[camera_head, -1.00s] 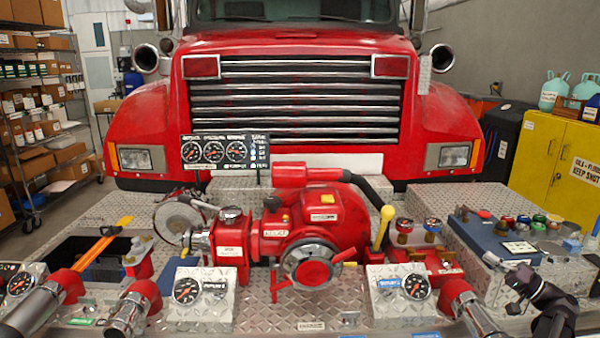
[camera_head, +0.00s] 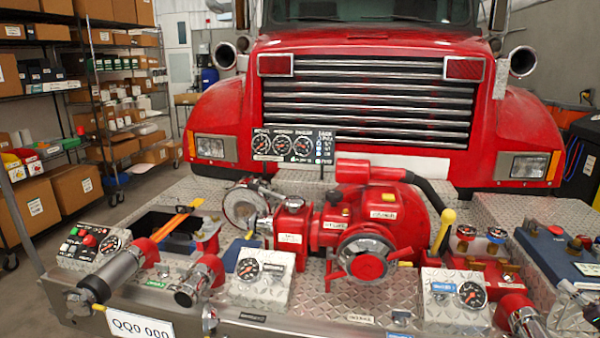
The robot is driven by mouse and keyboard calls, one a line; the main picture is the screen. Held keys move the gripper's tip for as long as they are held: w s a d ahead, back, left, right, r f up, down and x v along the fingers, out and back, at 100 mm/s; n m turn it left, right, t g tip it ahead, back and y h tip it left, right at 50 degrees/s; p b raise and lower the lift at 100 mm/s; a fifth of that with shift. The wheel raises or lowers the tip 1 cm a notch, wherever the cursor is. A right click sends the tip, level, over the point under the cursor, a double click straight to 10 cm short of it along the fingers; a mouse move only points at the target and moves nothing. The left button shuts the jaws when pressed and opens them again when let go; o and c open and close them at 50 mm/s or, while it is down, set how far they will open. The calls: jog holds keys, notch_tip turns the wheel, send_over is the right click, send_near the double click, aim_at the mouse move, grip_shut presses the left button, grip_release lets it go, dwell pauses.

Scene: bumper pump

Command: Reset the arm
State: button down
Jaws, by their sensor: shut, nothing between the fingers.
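My gripper (camera_head: 592,312) shows only as a small dark piece at the right edge of the head view, low in the picture. It is shut and empty, and the rest of it and my arm are cut off by the frame. A chrome fitting (camera_head: 568,288) is just to its left in the picture; I cannot tell whether they touch. The red pump (camera_head: 365,220) sits on the diamond-plate bumper in the middle, with a chrome-ringed cap (camera_head: 367,258) and a yellow-handled lever (camera_head: 443,230).
Gauge panels (camera_head: 262,272) and red-collared chrome outlets (camera_head: 203,277) line the bumper's front. An open recess with an orange-handled tool (camera_head: 175,225) is at left. A blue box (camera_head: 555,250) is at right. The red truck (camera_head: 370,50) stands behind; shelves (camera_head: 110,100) stand left.

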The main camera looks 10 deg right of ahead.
jog(key=w+a+f+n+g+p, duration=0.1)
jog(key=w+a+f+g, duration=0.3)
jog(key=a, duration=0.5)
jog(key=w+a+f+n+g+p, duration=0.1)
jog(key=w+a+f+g, duration=0.25)
jog(key=w+a, duration=0.45)
jog(key=w+a+f+n+g+p, duration=0.1)
jog(key=w+a+f+g+p, duration=0.2)
jog(key=a, duration=0.8)
jog(key=s+a+f+n+g+h+p, duration=0.1)
jog(key=a+g+h, duration=0.1)
jog(key=a, duration=0.6)
jog(key=s+a+f+n+g+h+p, duration=0.1)
jog(key=a+f+n+g+h, duration=0.1)
jog(key=a, duration=0.6)
jog(key=s+a+f+n+g+h+p, duration=0.1)
jog(key=a+f+n+g+h, duration=0.1)
jog(key=a+g+h, duration=0.2)
jog(key=shift+a+f+h, duration=0.25)
jog(key=shift+a+h, duration=0.85)
jog(key=shift+a, duration=1)
jog(key=shift+a+g, duration=0.1)
jog(key=shift+g, duration=0.15)
